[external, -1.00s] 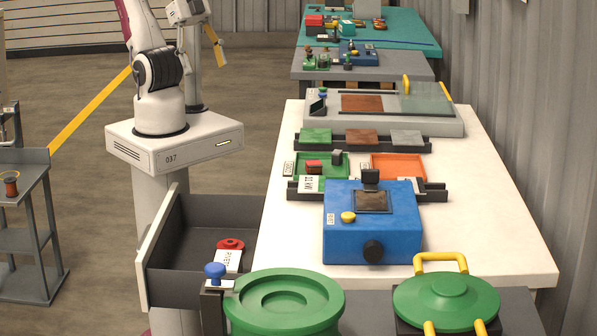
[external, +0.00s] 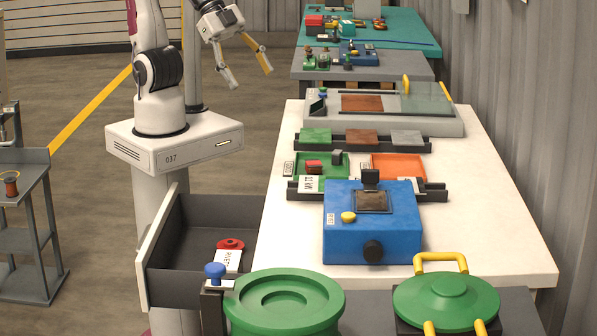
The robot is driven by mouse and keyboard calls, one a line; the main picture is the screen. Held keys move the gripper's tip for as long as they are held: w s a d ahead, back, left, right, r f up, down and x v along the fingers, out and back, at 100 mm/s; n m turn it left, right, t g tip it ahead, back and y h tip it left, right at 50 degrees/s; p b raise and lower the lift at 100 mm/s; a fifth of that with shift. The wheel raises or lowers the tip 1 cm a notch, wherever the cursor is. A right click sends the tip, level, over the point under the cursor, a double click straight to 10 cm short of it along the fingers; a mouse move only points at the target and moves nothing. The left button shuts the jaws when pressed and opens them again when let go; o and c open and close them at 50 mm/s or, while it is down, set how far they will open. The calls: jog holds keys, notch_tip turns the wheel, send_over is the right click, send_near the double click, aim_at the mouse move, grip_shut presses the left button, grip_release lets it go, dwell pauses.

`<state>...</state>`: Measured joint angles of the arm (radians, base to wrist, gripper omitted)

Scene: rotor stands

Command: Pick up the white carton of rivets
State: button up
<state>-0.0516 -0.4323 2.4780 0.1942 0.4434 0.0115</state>
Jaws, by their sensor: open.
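The white carton of rivets (external: 228,262) lies in the open grey drawer (external: 163,279) at the left of the white table. It has dark lettering on its face. A red round piece (external: 230,244) sits right at its far end; I cannot tell whether they touch. My gripper (external: 251,78) is open and empty, high up near the top of the view. It is well above and beyond the drawer, with its fingers pointing down and to the right.
A blue box (external: 372,240) with a yellow knob stands on the white table (external: 472,235). A green round lid (external: 284,300) and a blue knob (external: 215,270) stand close in front of the drawer. Green (external: 330,161) and orange (external: 398,166) trays lie behind the blue box.

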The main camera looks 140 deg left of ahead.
jog(key=w+d+f+m+t+h, duration=0.25)
jog(key=w+f, duration=0.35)
jog(key=w, duration=0.3)
jog(key=w+d+f+m+t+h, duration=0.1)
jog(key=w+f+m+h, duration=0.15)
jog(key=w+f, duration=0.5)
jog(key=s+d+f+m+h, duration=0.1)
jog(key=d+f+m+h, duration=0.1)
jog(key=d+f+h, duration=0.7)
jog(key=s+f, duration=0.3)
jog(key=s+d+f+m+g+y, duration=0.1)
jog(key=s+f, duration=0.2)
jog(key=f, duration=0.1)
jog(key=s+f+m+g, duration=0.1)
jog(key=s+f, duration=0.2)
jog(key=shift+d+f, duration=0.15)
jog(key=shift+f, duration=0.2)
jog(key=s+a+f+n+y, duration=0.1)
jog(key=s+a+y, duration=0.1)
jog(key=s+a, duration=0.2)
jog(key=shift+a+f, duration=0.2)
jog(key=shift+a, duration=0.35)
jog(key=shift+t, duration=0.35)
